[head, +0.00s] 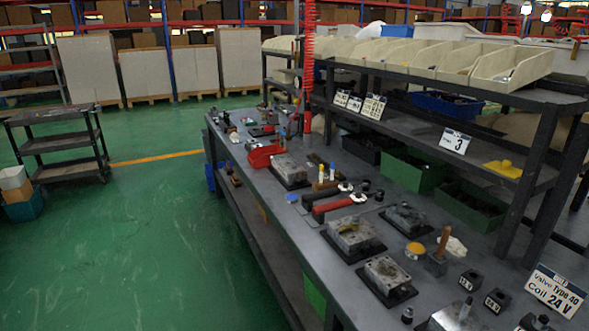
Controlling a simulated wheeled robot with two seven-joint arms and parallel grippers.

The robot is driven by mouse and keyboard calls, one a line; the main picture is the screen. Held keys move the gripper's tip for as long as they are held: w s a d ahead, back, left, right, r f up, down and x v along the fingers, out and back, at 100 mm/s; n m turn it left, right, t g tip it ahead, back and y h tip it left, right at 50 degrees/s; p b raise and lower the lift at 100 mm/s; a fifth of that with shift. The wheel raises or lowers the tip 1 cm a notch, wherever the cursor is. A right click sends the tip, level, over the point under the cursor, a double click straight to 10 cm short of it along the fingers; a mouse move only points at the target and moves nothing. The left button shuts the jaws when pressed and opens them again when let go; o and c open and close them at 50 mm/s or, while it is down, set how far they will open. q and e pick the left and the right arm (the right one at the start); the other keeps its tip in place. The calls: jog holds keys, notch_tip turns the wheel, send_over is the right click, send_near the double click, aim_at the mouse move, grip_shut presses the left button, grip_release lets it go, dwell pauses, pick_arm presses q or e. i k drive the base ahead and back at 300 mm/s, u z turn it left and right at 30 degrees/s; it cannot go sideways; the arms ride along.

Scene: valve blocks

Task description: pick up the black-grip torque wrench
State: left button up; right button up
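A torque wrench with a black grip (320,195) lies on the dark grey workbench (232,152), around the middle of its length. Its light head end points right, near small dark round parts. A torque wrench with a red grip (334,206) lies just in front of it, roughly parallel and close by. A short brown-handled item (325,185) lies just behind the black grip. Neither of my grippers is in view, and nothing is seen touching the wrench.
Valve blocks on black bases (354,238) stand nearer, another (290,170) farther back. A red tray (264,156) and yellow round item (415,249) are on the bench. A shelf with cream bins (510,70) rises along the right.

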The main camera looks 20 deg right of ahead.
aim_at(366, 184)
jog(key=u, duration=0.35)
jog(key=k, duration=0.9)
jog(key=u, duration=0.7)
jog(key=i, duration=3.05)
jog(key=z, duration=0.6)
jog(key=i, duration=2.2)
jog(key=z, duration=2.15)
jog(key=i, duration=1)
jog(key=z, duration=1)
